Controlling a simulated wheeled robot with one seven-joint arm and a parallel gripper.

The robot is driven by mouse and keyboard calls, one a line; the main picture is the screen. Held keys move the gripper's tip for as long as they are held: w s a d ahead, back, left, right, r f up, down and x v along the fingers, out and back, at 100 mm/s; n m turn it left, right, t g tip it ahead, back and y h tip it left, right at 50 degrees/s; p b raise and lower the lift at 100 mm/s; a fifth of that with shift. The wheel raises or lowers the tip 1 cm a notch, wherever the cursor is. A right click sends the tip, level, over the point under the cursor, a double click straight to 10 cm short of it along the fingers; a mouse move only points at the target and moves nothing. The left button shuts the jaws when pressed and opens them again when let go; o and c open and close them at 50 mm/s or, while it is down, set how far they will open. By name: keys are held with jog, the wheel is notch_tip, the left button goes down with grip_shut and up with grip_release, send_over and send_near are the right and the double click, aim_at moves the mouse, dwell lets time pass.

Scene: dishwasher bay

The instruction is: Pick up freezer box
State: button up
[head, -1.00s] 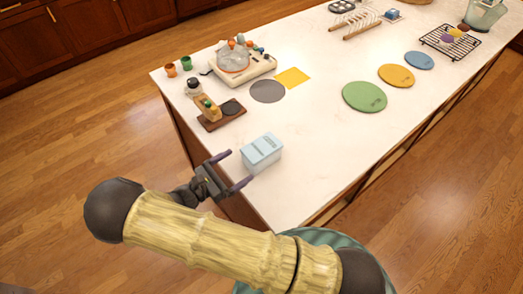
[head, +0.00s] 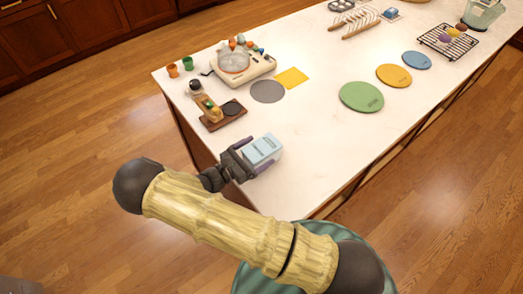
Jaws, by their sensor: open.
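The freezer box (head: 262,150) is a small pale blue box with a lighter lid. It stands on the white counter (head: 315,150) near the counter's left front edge. My gripper (head: 259,155) is at the box from the left, with one purple finger along its near side. The fingers are open around the box. I cannot tell whether they touch it.
A dark board (head: 223,115) with small items lies behind the box. A grey disc (head: 267,91), a yellow square (head: 292,77) and a green disc (head: 361,97) lie farther back. The counter right of the box is clear.

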jog(key=shift+w+d, duration=0.3)
jog(key=shift+d, duration=0.15)
jog(key=shift+a, duration=0.1)
jog(key=c, duration=1.4)
jog(key=shift+c, duration=0.2)
jog(key=shift+r, duration=0.15)
notch_tip(320, 180, up, 10)
jog(key=shift+f+b, duration=0.1)
jog(key=shift+b, duration=1.15)
jog(key=shift+f, duration=0.1)
